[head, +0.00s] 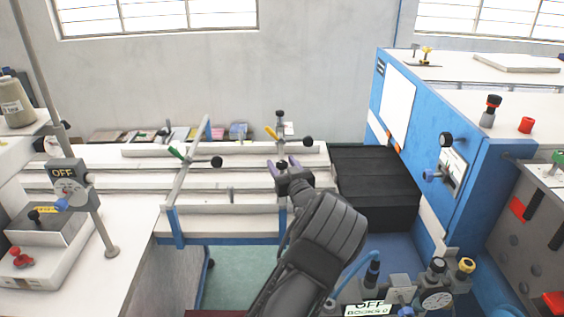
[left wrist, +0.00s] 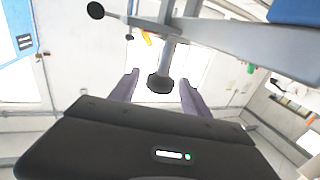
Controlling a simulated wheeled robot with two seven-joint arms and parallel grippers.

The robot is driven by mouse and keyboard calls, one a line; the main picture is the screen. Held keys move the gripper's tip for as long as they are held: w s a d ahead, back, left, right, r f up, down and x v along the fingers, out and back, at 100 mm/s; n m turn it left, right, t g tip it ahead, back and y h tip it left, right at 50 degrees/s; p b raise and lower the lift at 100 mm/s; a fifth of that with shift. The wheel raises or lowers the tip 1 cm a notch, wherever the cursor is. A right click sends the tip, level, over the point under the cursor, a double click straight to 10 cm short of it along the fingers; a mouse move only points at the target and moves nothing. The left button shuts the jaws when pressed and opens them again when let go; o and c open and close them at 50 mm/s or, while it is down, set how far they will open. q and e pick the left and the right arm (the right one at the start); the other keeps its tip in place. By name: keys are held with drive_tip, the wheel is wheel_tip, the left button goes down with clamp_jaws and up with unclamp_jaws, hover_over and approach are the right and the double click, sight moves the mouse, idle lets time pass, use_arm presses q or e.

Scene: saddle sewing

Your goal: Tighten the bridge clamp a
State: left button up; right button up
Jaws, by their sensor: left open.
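Two clamps sit on the slatted white bench: one with a yellow handle (head: 271,132) and black ball knob (head: 308,141), one with a green handle (head: 177,153) and black ball knob (head: 216,162). I see no letter showing which is bridge clamp a. My left gripper (head: 282,163) is open, below the yellow-handled clamp. In the left wrist view, a dark round foot or knob (left wrist: 160,83) on a grey vertical spindle (left wrist: 168,55) lies between the purple fingers, apparently apart from both. The grey bridge bar (left wrist: 225,42) crosses above. My right gripper is not in view.
A black stepped block (head: 375,180) and a blue machine (head: 430,130) stand right of the bench. An OFF post (head: 70,185) stands at left. A control panel with knobs (head: 437,290) is at front right. Small coloured boxes (head: 200,131) lie behind the bench.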

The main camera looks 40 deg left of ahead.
use_arm(q)
drive_tip(key=shift+w+a, duration=0.1)
drive_tip(key=shift+c, duration=0.3)
clamp_jaws()
